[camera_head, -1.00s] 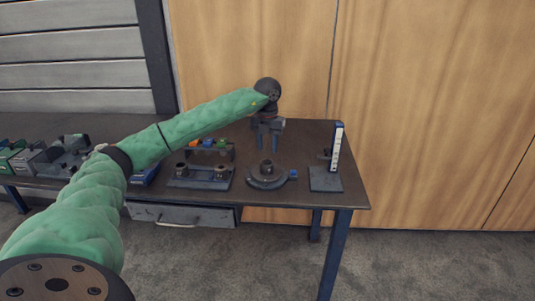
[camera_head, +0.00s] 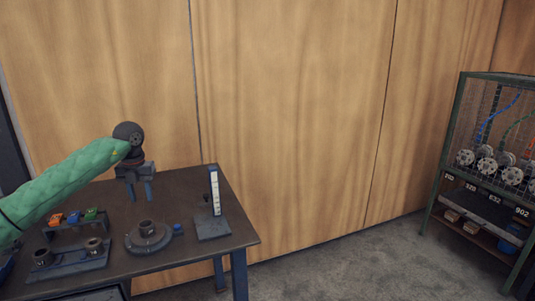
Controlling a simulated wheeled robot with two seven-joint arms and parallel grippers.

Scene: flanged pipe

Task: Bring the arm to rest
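My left arm, in a green sleeve, comes in from the left edge. My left gripper (camera_head: 140,190) hangs pointing down above the workbench (camera_head: 190,262). Its two blue fingers are apart with nothing seen between them. Below it, a round dark flange fixture (camera_head: 148,238) with a blue knob sits on the bench. My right arm and gripper are not in view.
A height gauge (camera_head: 214,192) with a white scale stands near the bench's right edge. A block with two round sockets (camera_head: 70,258) and a rack of coloured pieces (camera_head: 75,222) are at left. A green wire cage rack (camera_head: 490,150) stands far right; open floor lies between.

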